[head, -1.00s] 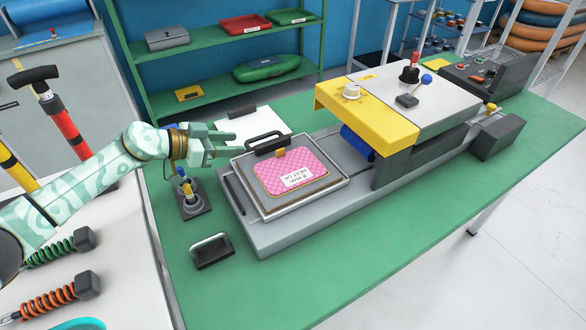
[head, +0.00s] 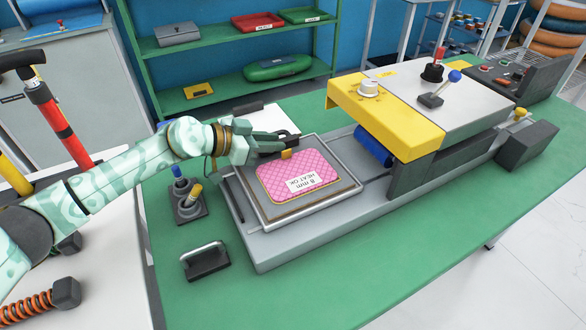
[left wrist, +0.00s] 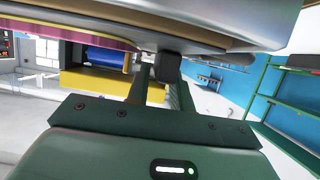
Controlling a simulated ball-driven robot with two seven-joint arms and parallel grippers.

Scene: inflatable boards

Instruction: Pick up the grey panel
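A pink quilted panel (head: 275,184), labelled "8 mm HEAT OK", lies flat on a framed tray with a grey rim (head: 345,194). I see no plain grey panel lying there. A black handle (head: 292,136) stands at the tray's back edge, with a small orange-yellow catch (head: 286,154) beside it. My left gripper (head: 276,143) is at this handle. In the left wrist view its two fingers (left wrist: 160,88) are close together around a dark block (left wrist: 168,66), with the tray's underside (left wrist: 230,42) above. My right gripper is out of view.
The tray sits on a grey machine bed (head: 270,248) on a green table (head: 330,305). A yellow press head (head: 385,118) with a blue roller (head: 371,147) stands to the right. Joysticks (head: 188,198) and a black handled block (head: 206,260) are on the left.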

